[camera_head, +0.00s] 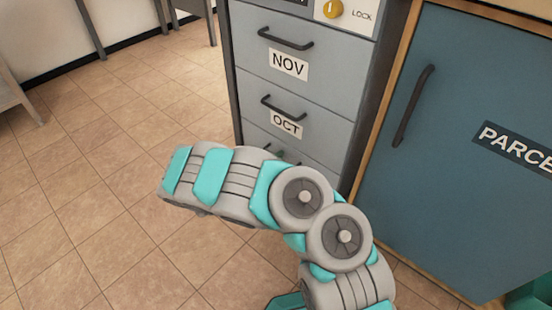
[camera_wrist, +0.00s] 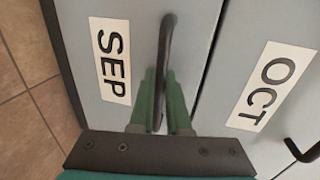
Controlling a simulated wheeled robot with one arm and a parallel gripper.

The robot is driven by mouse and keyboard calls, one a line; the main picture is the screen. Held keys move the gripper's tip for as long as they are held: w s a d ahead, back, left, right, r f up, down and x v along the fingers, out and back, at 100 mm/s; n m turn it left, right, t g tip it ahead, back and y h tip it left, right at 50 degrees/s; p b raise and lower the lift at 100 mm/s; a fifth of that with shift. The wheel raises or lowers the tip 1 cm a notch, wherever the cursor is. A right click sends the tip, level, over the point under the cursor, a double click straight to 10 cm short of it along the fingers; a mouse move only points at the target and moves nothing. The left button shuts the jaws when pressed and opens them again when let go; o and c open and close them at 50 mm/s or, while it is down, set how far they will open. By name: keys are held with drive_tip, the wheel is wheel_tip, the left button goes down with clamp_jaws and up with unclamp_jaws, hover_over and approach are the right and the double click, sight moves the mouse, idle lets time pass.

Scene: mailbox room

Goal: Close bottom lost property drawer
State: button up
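In the wrist view, turned on its side, the grey SEP drawer (camera_wrist: 88,25) fills the left and the OCT drawer (camera_wrist: 282,55) the right. A dark seam runs between them. My gripper (camera_wrist: 161,88) has a green finger on either side of the SEP drawer's dark bar handle (camera_wrist: 167,35), close against it, and looks shut on it. In the head view, the OCT drawer (camera_head: 330,122) sits below the NOV drawer (camera_head: 335,75). My arm hides most of the drawer below OCT. How far the SEP drawer stands out cannot be told.
A blue parcel cabinet door (camera_head: 450,100) with a dark handle stands right of the drawer unit. A yellow knob (camera_head: 333,9) marked LOCK is on the panel at the top. Open tiled floor (camera_head: 90,200) lies to the left, with table legs at the far left.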

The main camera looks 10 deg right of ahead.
drive_tip(key=shift+o, duration=0.9)
drive_tip(key=shift+d, duration=0.1)
drive_tip(key=p+v, duration=0.1)
drive_tip(key=v, duration=0.7)
drive_tip(key=shift+p, duration=0.3)
drive_tip(key=shift+f, duration=0.1)
